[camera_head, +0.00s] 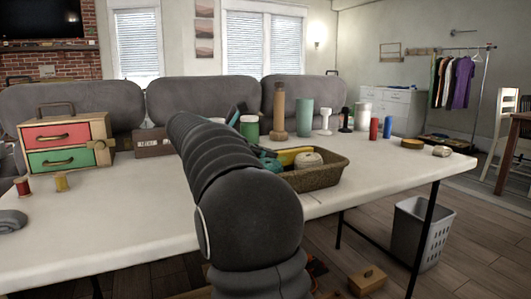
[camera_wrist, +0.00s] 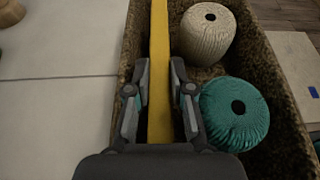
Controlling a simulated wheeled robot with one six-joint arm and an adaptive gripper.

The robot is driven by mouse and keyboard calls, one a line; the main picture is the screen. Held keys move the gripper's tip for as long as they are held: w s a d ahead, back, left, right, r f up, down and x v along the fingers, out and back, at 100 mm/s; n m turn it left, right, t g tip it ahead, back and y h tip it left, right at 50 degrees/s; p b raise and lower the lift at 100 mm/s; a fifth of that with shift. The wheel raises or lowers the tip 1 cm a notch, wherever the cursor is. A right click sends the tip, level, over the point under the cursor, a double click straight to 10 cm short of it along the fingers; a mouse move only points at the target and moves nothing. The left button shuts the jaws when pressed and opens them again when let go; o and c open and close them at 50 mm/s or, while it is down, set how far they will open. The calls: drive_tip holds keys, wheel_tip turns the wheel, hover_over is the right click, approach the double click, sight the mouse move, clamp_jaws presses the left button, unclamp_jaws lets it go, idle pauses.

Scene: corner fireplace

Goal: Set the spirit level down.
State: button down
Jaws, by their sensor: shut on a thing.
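The spirit level is a long yellow bar (camera_wrist: 159,40), seen running away from me in the wrist view. My gripper (camera_wrist: 160,88) is shut on it, with one finger on each side. The bar is over the left part of a brown woven basket (camera_wrist: 262,38); I cannot tell whether it rests on the basket. A yellow part of the level (camera_head: 291,156) shows at the basket (camera_head: 325,178) in the head view. My arm hides part of that area. A cream yarn ball (camera_wrist: 208,50) and a teal yarn ball (camera_wrist: 225,125) lie in the basket, right of the bar.
The white table (camera_head: 130,215) has bare room at its left front and right of the basket. A drawer box (camera_head: 65,145), thread spools (camera_head: 61,182) and a grey cloth (camera_head: 12,222) are at left. Bottles and jars, including a teal one (camera_head: 305,116), stand behind the basket.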

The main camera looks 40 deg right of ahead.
drive_tip(key=shift+f, duration=0.15)
drive_tip(key=shift+f, duration=0.25)
drive_tip(key=c, duration=1.3)
unclamp_jaws()
drive_tip(key=shift+f, duration=0.1)
drive_tip(key=shift+r, duration=0.2)
drive_tip(key=p+v, duration=0.1)
drive_tip(key=v, duration=0.3)
drive_tip(key=p+v, duration=0.1)
drive_tip(key=v, duration=0.3)
drive_tip(key=r+p+v, duration=0.1)
drive_tip(key=v, duration=0.3)
